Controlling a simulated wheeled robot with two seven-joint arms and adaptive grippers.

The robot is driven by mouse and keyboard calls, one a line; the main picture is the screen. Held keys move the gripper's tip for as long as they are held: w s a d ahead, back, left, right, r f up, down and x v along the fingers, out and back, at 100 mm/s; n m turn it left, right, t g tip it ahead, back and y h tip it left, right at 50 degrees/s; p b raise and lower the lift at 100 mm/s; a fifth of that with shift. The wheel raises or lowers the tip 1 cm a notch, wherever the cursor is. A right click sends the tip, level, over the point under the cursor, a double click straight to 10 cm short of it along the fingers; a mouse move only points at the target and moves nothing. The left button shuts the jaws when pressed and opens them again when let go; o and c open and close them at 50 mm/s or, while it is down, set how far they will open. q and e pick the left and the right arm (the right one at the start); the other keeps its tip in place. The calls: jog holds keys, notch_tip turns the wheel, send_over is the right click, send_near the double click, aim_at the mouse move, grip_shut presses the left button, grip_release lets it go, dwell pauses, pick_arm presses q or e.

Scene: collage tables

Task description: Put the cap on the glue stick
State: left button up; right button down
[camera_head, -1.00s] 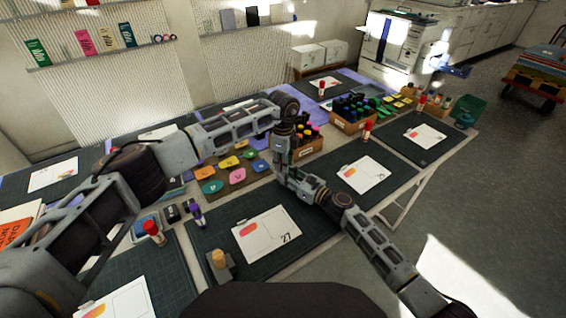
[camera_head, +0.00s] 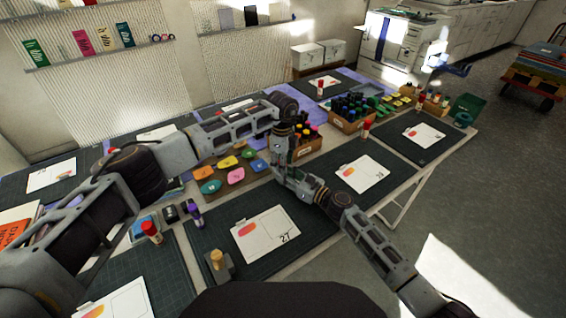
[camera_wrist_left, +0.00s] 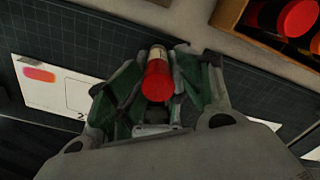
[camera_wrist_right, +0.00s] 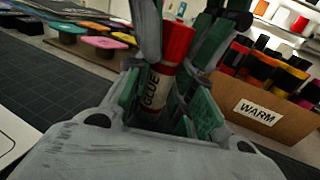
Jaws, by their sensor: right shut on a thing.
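The glue stick (camera_wrist_right: 158,88), a white tube with a GLUE label, stands between the fingers of my right gripper (camera_wrist_right: 165,105), which is shut on it. The red cap (camera_wrist_right: 178,42) is at the tube's upper end, in line with it; whether it is fully seated I cannot tell. My left gripper (camera_wrist_left: 160,62) is directly above, its fingers spread on both sides of the red cap (camera_wrist_left: 157,82). The pale tube (camera_wrist_left: 157,54) shows beyond the cap. In the head view the two grippers meet above the table, and my right gripper (camera_head: 283,168) hides the glue stick.
A box marked WARM (camera_wrist_right: 258,112) with several markers stands close to the right gripper. A mat with a card numbered 27 (camera_head: 265,235) lies in front. Other red-capped sticks (camera_head: 151,230) stand around the table.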

pick_arm(q)
jog(key=shift+s+a+f, duration=0.25)
jog(key=shift+f, duration=0.2)
pick_arm(e)
jog(key=shift+w+r, duration=0.2)
jog(key=shift+r, duration=0.3)
pick_arm(q)
jog(key=shift+r, duration=0.95)
pick_arm(e)
jog(key=shift+w+f, duration=0.1)
pick_arm(q)
jog(key=shift+w+d+r, duration=0.1)
jog(key=shift+r, duration=1.15)
pick_arm(e)
jog(key=shift+f, duration=0.25)
pick_arm(q)
jog(key=c, duration=0.5)
pick_arm(e)
jog(key=shift+s+f, duration=0.1)
jog(key=shift+s, duration=0.1)
pick_arm(q)
jog(key=shift+o, duration=0.2)
jog(key=shift+f, duration=0.25)
jog(key=shift+r, duration=0.1)
jog(key=shift+r, duration=1.95)
